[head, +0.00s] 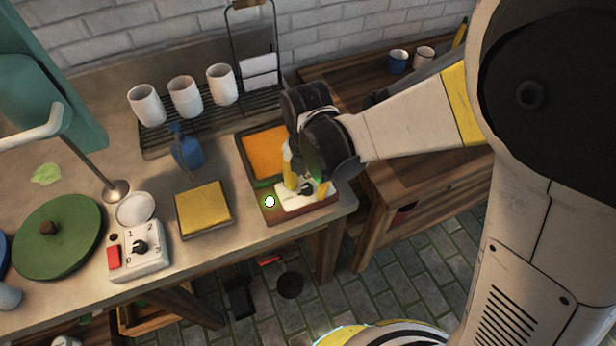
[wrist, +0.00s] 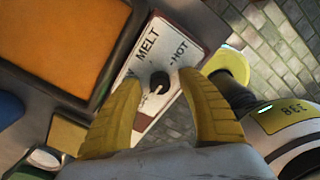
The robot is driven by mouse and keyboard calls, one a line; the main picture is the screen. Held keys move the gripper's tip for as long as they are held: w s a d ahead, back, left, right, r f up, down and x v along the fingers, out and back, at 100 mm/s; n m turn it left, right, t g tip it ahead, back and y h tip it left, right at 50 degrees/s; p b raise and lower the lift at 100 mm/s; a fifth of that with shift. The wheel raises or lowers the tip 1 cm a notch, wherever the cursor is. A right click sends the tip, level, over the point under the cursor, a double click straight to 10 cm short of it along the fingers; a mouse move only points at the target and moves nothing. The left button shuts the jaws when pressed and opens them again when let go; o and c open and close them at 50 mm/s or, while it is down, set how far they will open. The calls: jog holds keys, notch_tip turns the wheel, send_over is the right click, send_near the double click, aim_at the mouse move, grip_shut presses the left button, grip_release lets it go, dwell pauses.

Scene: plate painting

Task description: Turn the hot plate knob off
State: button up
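The hot plate (head: 243,160) is a dark-framed unit with an orange top and a white label panel (head: 287,199) at its front. In the wrist view the panel (wrist: 187,33) reads "MELT" and "HOT". The black round knob (wrist: 159,82) sits on it, with a light pointer mark toward the bottom of the picture. It also shows in the head view (head: 306,189), partly covered. My gripper (wrist: 161,78) is open, its yellow fingers on either side of the knob with gaps visible. Contact cannot be told. A round white light (head: 269,201) glows at the panel's left.
A yellow block (head: 203,208) and a blue spray bottle (head: 187,149) stand left of the hot plate. A white box with a numbered dial (head: 138,250) is further left. White cups (head: 184,97) stand on a rack behind. A wooden side table (head: 430,175) is on the right.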

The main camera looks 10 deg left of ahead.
aim_at(307, 187)
notch_tip(307, 187, up, 12)
dwell(0.6)
jog(key=s+d+r+m+t, duration=0.1)
jog(key=d+m+t, duration=0.1)
jog(key=d+m, duration=0.6)
jog(key=s+d+r+m+t, duration=0.2)
jog(key=d+m, duration=0.7)
jog(key=m, duration=0.5)
jog(key=s+d+r+m+t, duration=0.2)
jog(key=d+m+t, duration=0.1)
jog(key=d+m, duration=0.5)
jog(key=m, duration=0.3)
jog(key=shift+s+d+r, duration=0.15)
jog(key=shift+s+d, duration=0.1)
